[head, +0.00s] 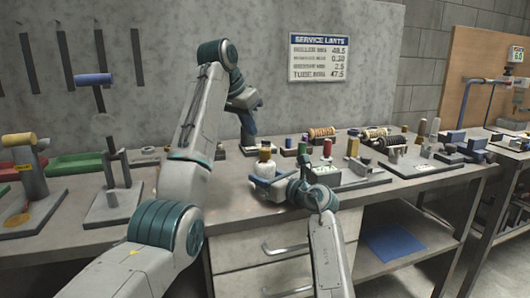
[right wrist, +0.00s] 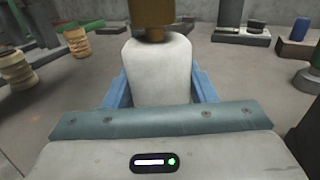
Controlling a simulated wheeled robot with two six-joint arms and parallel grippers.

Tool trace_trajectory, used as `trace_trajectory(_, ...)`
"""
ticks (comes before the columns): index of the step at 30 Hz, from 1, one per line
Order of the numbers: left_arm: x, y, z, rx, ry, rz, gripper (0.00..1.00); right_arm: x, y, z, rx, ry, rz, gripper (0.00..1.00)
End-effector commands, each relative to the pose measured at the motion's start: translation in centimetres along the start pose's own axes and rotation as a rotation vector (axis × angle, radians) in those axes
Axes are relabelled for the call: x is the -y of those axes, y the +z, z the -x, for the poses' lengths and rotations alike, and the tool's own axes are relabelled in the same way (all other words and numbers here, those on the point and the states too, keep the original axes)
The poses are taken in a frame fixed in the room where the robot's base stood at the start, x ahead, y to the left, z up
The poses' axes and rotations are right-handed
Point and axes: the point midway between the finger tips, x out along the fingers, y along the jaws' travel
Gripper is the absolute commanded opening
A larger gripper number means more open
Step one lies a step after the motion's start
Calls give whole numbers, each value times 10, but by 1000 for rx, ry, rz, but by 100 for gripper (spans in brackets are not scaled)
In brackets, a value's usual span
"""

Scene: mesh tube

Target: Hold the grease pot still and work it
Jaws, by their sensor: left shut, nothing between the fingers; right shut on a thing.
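The grease pot (head: 265,168) is a small white body with a brass-coloured top, upright on the bench near its front edge. In the right wrist view the white pot (right wrist: 158,72) fills the middle, with the brass neck (right wrist: 152,30) rising out of the top of the picture. My right gripper (head: 264,182) is shut on the pot's white body, one blue finger on each side. My left gripper (head: 248,138) is shut and empty, pointing down just behind and left of the pot's top in the head view. Its fingertips are partly hard to make out.
Coils, coloured cylinders and a metal fixture plate (head: 420,160) crowd the bench to the right. A post stand (head: 113,200) and red tray (head: 20,169) are at left. Bench between stand and pot is partly clear.

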Motion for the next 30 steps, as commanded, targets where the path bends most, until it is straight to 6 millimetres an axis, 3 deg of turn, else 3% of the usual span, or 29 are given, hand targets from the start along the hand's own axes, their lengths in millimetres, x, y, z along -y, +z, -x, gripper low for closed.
trace_trajectory(12,0,-2,5,1,0,0,0,0,0,0,0,-1,0,20)
trace_trajectory(13,0,-2,5,1,0,0,0,0,0,0,0,-1,0,53)
trace_trajectory(17,0,-2,5,1,0,0,0,0,0,0,0,-1,0,77)
trace_trajectory(26,0,-2,5,1,0,0,0,0,0,2,0,-1,0,77)
trace_trajectory(30,0,-2,5,1,0,0,0,1,-1,14,0,-1,2,77)
